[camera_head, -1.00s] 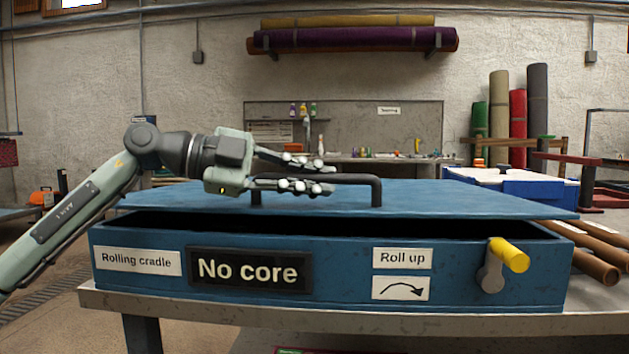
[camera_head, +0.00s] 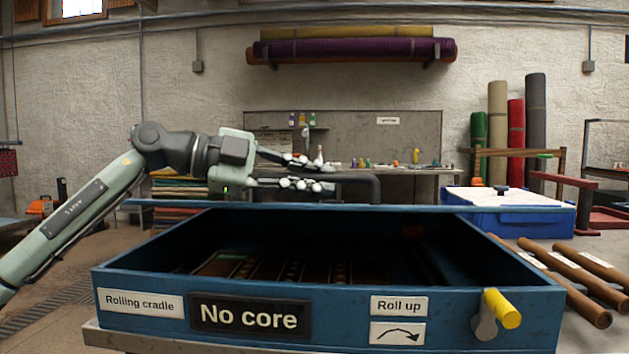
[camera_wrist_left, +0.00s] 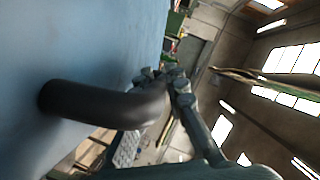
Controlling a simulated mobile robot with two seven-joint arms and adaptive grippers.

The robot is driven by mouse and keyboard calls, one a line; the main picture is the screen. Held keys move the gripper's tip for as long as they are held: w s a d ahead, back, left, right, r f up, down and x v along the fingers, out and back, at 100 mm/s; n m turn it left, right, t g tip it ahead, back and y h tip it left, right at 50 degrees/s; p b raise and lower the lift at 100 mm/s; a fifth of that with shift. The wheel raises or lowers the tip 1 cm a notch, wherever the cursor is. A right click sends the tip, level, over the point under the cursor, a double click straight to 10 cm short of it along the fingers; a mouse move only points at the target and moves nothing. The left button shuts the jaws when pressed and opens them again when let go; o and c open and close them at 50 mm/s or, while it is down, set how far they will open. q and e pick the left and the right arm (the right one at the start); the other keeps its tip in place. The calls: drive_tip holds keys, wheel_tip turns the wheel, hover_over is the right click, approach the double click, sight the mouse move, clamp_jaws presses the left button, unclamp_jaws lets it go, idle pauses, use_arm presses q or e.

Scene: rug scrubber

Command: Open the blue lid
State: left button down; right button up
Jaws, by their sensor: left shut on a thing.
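The blue lid (camera_head: 440,208) is raised off the blue rolling cradle box (camera_head: 345,300) and shows nearly edge-on in the head view. Its flat blue face fills the left of the left wrist view (camera_wrist_left: 90,38). The dark bar handle (camera_head: 375,188) stands on top of the lid, and it also shows in the left wrist view (camera_wrist_left: 95,105). My left gripper (camera_head: 318,176) is shut on the handle, with its fingers around the bar's left part. The box interior is visible below the lid, with dark slats inside. My right gripper is out of view.
A yellow-handled crank (camera_head: 502,309) sticks out of the box front at the right. Brown tubes (camera_head: 565,275) lie on the table to the right, with a blue-and-white box (camera_head: 510,205) behind. Rolled rugs (camera_head: 535,125) stand at the back right.

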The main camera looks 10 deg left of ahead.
use_arm(q)
drive_tip(key=r+p, duration=0.1)
drive_tip(key=w+r+p, duration=0.1)
drive_tip(key=r, duration=0.2)
drive_tip(key=shift+w+r+p, duration=0.25)
drive_tip(key=shift+r+p, duration=0.1)
drive_tip(key=shift+p, duration=0.05)
drive_tip(key=w+r+n+g+p, duration=0.1)
drive_tip(key=w+r+n+p, duration=0.1)
drive_tip(key=w+r, duration=0.6)
drive_tip(key=shift+r+n+g+y, duration=0.35)
drive_tip(key=shift+r+n, duration=0.25)
drive_tip(key=shift+r, duration=1.85)
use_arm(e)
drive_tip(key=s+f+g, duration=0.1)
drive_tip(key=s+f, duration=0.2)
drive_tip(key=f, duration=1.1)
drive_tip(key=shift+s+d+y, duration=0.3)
use_arm(q)
drive_tip(key=shift+w, duration=0.1)
